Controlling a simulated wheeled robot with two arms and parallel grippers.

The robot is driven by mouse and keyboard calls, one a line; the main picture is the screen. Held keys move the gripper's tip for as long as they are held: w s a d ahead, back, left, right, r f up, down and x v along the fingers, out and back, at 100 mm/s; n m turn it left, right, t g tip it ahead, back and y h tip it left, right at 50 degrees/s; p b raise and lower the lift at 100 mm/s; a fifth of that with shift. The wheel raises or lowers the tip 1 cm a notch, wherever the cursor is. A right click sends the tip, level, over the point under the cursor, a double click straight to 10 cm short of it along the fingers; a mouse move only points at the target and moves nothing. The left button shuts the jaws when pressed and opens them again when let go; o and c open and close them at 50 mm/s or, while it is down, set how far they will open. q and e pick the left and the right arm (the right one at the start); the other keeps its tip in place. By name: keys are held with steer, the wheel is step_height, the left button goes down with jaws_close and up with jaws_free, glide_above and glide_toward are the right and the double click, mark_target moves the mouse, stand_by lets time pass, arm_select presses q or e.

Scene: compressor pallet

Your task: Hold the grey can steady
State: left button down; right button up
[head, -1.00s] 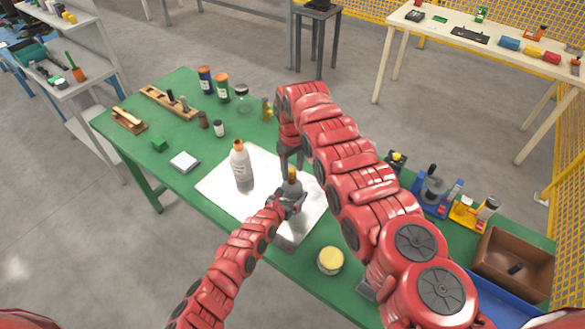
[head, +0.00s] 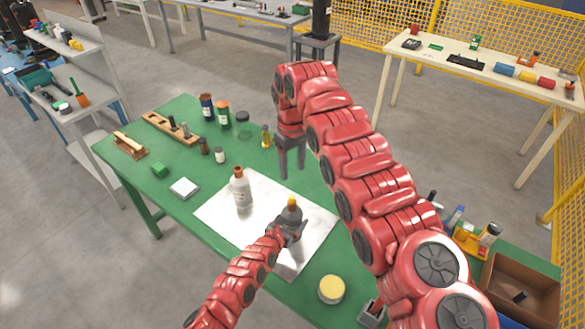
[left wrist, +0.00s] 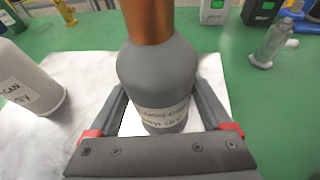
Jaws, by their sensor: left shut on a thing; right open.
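The grey can (head: 290,214) stands upright on the pale sheet (head: 225,220), with an orange-yellow top. My left gripper (head: 291,228) is shut around its body. In the left wrist view the grey can (left wrist: 157,75) sits between the two fingers, with a handwritten label low on its front and a copper-coloured neck running out of the frame. My right gripper (head: 291,172) is open and empty, raised behind the can and apart from it, fingers pointing down.
A white bottle (head: 240,192) with a brown-orange cap stands left of the can on the sheet. A yellow-lidded round tin (head: 331,289) stands near the front edge. Several bottles and a wooden rack (head: 172,128) are at the back left. A brown bin (head: 520,290) is at right.

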arm_select(q)
jaws_free()
